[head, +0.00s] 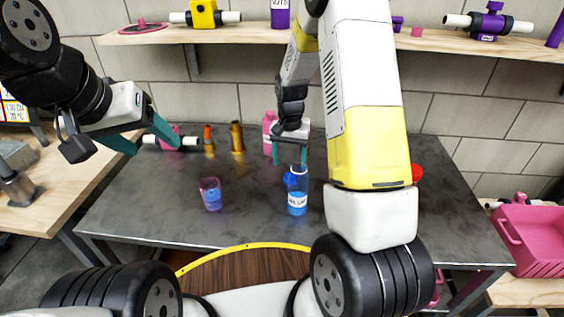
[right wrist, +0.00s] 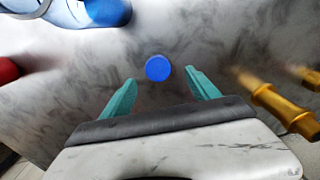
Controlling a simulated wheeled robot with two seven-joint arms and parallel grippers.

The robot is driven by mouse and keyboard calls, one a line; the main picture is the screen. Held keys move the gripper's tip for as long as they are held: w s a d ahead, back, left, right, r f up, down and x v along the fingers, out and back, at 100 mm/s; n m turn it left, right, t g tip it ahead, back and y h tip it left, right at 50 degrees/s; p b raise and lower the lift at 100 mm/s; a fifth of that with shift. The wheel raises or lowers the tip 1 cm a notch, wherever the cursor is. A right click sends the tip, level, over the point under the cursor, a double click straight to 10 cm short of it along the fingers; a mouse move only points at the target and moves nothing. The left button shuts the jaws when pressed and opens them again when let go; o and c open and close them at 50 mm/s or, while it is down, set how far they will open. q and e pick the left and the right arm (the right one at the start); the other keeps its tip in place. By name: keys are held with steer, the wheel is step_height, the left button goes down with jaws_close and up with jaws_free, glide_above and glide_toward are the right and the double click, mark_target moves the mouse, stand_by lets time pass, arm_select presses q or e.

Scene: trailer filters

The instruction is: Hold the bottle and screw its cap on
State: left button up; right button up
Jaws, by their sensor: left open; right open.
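The bottle (head: 298,203), clear with blue liquid and a white label, stands upright on the grey table, its top bare. It shows partly at the top left of the right wrist view (right wrist: 65,12). A round blue cap (head: 288,179) lies on the table just behind and left of the bottle. My right gripper (head: 290,158) points down above the cap, open and empty. In the right wrist view the cap (right wrist: 158,68) lies ahead of and between the fingertips (right wrist: 161,78), touching neither. My left gripper (head: 156,147) is open and empty over the table's left side, away from the bottle.
A small cup with blue and pink (head: 210,194) stands left of the bottle. Gold fittings (head: 237,138), a pink bottle (head: 269,130) and a pink-and-white pipe part (head: 172,140) stand at the back. A red object (head: 417,173) is at the right. The table's front is clear.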

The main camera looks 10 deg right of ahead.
steer(key=shift+f, duration=0.4)
steer(key=f, duration=0.5)
steer(key=shift+d+f, duration=0.15)
steer(key=shift+d, duration=0.15)
steer(key=shift+w, duration=0.1)
steer(key=c, duration=1.4)
step_height(320, 180, up, 10)
